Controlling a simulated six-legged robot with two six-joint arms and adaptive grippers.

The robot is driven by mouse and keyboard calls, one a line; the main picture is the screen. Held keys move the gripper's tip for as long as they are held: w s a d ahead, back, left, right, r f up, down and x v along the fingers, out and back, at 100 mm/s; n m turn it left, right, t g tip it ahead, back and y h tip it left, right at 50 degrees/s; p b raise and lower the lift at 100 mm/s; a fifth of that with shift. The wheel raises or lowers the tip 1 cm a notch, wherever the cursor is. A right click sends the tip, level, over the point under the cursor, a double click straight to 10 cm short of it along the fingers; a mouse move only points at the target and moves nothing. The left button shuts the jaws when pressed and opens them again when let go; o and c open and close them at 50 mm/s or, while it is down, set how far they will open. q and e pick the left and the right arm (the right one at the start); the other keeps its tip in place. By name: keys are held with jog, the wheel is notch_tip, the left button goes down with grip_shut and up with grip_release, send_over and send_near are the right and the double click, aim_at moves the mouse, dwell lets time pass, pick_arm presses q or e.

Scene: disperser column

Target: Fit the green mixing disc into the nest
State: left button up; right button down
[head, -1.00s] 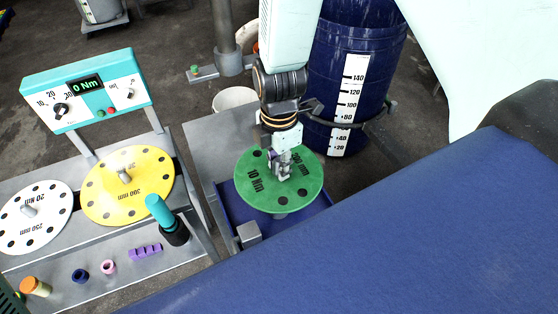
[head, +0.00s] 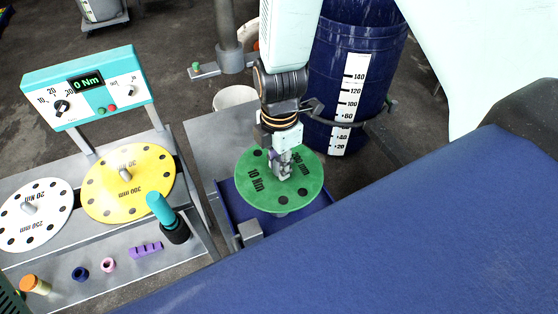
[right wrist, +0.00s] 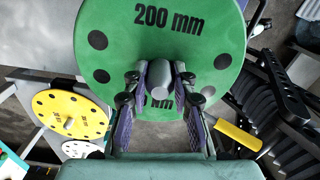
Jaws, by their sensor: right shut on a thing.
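The green mixing disc (head: 262,193), marked 10 Nm and 200 mm with dark holes near its rim, is held roughly level above a blue tray (head: 229,200). My right gripper (head: 283,166) is shut on the grey stub at the disc's centre. In the right wrist view the gripper's purple-padded fingers (right wrist: 160,88) close around that stub, and the green disc (right wrist: 205,50) fills the upper middle. A support below the disc shows just under its near edge; the disc hides most of it, and I cannot tell whether they touch. I cannot make out the nest. My left gripper is not in view.
A yellow disc (head: 110,195) and a white disc (head: 50,215) lie on the grey bench at left. A teal-handled tool (head: 160,208) stands near the bench edge. A grey block (head: 249,231) is at the tray's front. A blue drum (head: 330,90) stands behind.

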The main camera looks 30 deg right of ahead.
jog(key=shift+d+f, duration=0.1)
jog(key=shift+f, duration=0.05)
jog(key=shift+f, duration=0.15)
jog(key=shift+f+b, duration=0.25)
jog(key=shift+b, duration=0.1)
dwell(0.3)
jog(key=c, duration=1)
grip_release()
jog(key=shift+w+r, duration=0.1)
jog(key=shift+r, duration=0.15)
notch_tip(320, 180, up, 12)
jog(key=shift+f, duration=0.15)
jog(key=shift+f, duration=0.1)
